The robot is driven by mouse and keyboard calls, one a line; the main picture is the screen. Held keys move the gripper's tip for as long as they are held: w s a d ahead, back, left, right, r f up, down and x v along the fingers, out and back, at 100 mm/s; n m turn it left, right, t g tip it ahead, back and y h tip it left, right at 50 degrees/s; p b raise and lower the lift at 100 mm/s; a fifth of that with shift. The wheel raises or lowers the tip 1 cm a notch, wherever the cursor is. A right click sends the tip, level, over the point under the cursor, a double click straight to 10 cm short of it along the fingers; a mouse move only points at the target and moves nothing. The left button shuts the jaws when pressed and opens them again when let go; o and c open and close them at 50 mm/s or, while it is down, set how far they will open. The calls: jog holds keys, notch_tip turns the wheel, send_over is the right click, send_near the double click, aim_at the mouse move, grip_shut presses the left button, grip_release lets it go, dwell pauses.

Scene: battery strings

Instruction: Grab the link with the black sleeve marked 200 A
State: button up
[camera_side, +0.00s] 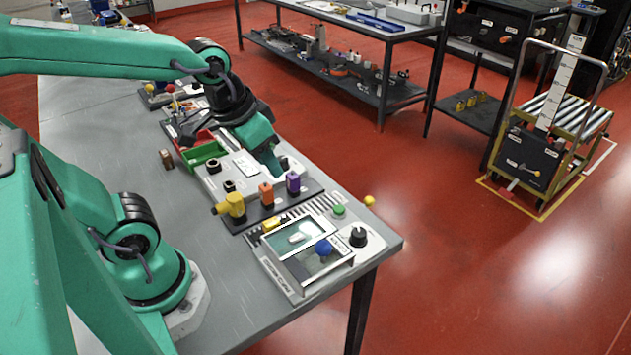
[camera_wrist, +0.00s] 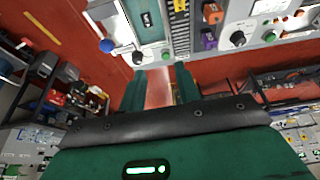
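My gripper (camera_side: 275,165) hangs over the white panel on the bench in the side view. In the wrist view its two green fingers (camera_wrist: 161,85) stand apart with nothing between them. Small black pieces sit on the panel: one at its left (camera_side: 213,166), another at its front (camera_side: 229,186). No 200 A mark is legible, so I cannot tell which is the link. My gripper partly hides the panel.
Yellow (camera_side: 231,204), orange (camera_side: 266,194) and purple (camera_side: 293,183) pieces stand upright on a dark strip in front of the panel. A framed box (camera_side: 290,283) and a black knob (camera_side: 358,236) are near the bench corner. A green bin (camera_side: 205,153) stands behind.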

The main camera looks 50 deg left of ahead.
aim_at(296, 238)
jog(key=w+f+g, duration=0.1)
jog(key=f, duration=0.3)
jog(key=w+d+f+g, duration=0.1)
jog(key=f, duration=0.3)
jog(key=w+d+f+g, duration=0.1)
jog(key=f+g, duration=0.1)
jog(key=f, duration=0.2)
jog(key=shift+w+d, duration=0.1)
jog(key=shift+w, duration=0.25)
jog(key=shift+f, duration=0.15)
jog(key=shift+f, duration=1.2)
jog(key=shift+f, duration=0.1)
jog(key=shift+d+f, duration=0.1)
jog(key=shift+f, duration=2.4)
grip_shut()
